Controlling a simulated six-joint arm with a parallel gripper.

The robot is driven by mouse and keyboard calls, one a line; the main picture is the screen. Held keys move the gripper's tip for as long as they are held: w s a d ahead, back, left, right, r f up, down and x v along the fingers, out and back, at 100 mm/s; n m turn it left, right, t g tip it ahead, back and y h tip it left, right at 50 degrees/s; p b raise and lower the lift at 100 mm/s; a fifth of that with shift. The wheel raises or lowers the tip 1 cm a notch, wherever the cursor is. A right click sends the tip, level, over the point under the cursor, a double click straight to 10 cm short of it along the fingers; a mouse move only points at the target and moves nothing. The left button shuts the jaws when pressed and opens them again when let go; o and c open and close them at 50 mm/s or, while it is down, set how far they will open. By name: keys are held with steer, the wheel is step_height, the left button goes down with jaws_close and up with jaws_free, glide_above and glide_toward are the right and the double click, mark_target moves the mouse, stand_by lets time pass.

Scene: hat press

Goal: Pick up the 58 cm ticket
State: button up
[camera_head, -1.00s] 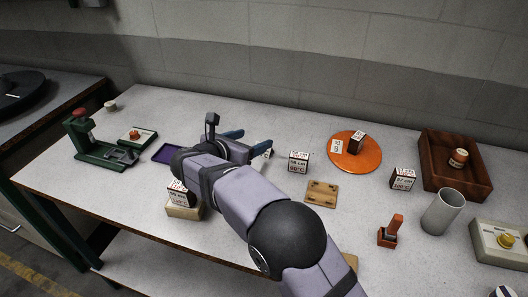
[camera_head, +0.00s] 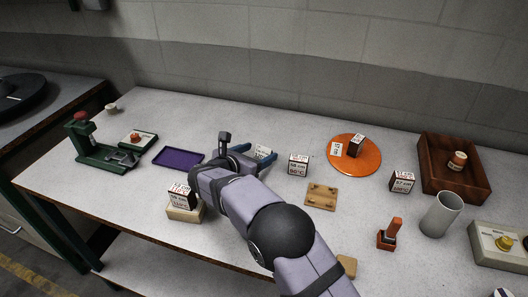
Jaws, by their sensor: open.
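A small white card (camera_head: 263,152) with dark print, likely a ticket, is at my gripper's fingers; its print is too small to read. Another small white card (camera_head: 336,149) is on the orange disc (camera_head: 372,167); I cannot surely read its number. My gripper (camera_head: 255,154) has two blue fingers spread apart, low over the table left of centre. The near card shows between and beyond the fingertips, and I cannot tell whether they touch it. My wrist hides part of the table there.
Printed cubes stand at centre (camera_head: 298,164), right (camera_head: 402,181) and on a wooden block at left (camera_head: 180,196). A purple tray (camera_head: 178,159) and green press (camera_head: 98,148) are left. A wooden plate (camera_head: 321,196), stamp (camera_head: 389,234), grey cup (camera_head: 441,214) and brown box (camera_head: 452,185) are right.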

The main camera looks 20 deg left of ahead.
mark_target(263, 150)
steer(key=shift+p+x, duration=0.35)
steer(key=shift+x, duration=1.6)
steer(key=shift+r, duration=0.1)
steer(key=c, duration=1.1)
